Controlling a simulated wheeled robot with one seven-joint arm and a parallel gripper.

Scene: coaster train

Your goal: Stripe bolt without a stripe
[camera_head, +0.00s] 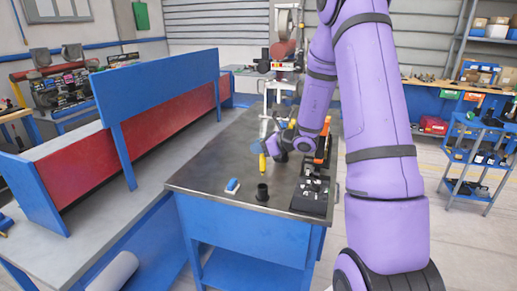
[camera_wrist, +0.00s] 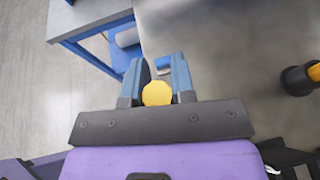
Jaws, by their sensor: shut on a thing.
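My gripper (camera_head: 262,148) is shut on a yellow marker-like stick (camera_head: 262,163), held roughly upright above the dark bench top. In the wrist view its round yellow end (camera_wrist: 157,94) sits between the two blue fingers (camera_wrist: 160,82). A black tray (camera_head: 308,208) with several small metallic and dark parts lies on the bench to the right of the gripper. The parts are too small to tell bolts or stripes apart. A black cup (camera_head: 262,193) stands nearer the bench's front edge, and a dark round object (camera_wrist: 295,80) with something yellow-orange shows at the wrist view's right edge.
A blue and white block (camera_head: 232,186) lies left of the cup. Orange and dark items (camera_head: 321,150) stand behind the tray. A long blue and red partition (camera_head: 165,110) rises on the left-hand table. The bench's (camera_head: 215,165) left part is mostly clear.

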